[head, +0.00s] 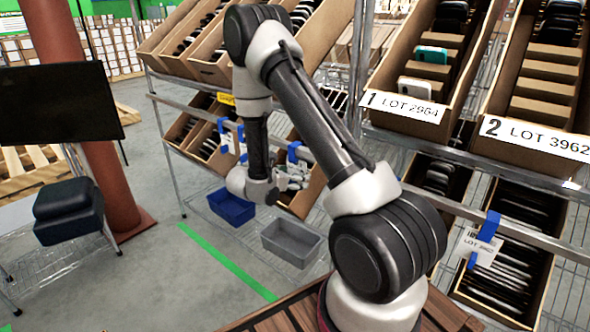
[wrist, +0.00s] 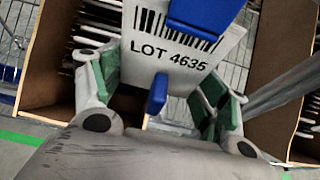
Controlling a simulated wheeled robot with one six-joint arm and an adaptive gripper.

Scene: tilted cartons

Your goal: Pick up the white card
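A white card (wrist: 165,45) with a barcode and "LOT 4635" fills the upper middle of the wrist view. A blue clip (wrist: 205,12) is over its top edge, and a blue tab (wrist: 157,93) is in front of its lower part. My gripper (wrist: 162,85) is open, with one green-padded finger on each side of the card's lower part. I cannot tell whether either finger touches it. In the head view my gripper (head: 290,180) is at the lower shelf rail, just below a blue clip (head: 294,151); the card is mostly hidden there.
A shelf rail (head: 460,205) runs along the rack. Another white card (head: 477,247), with its own blue clip, hangs at right. Tilted cartons (head: 415,92) fill the rack. A blue bin (head: 231,206) and a grey bin (head: 291,242) are below my gripper.

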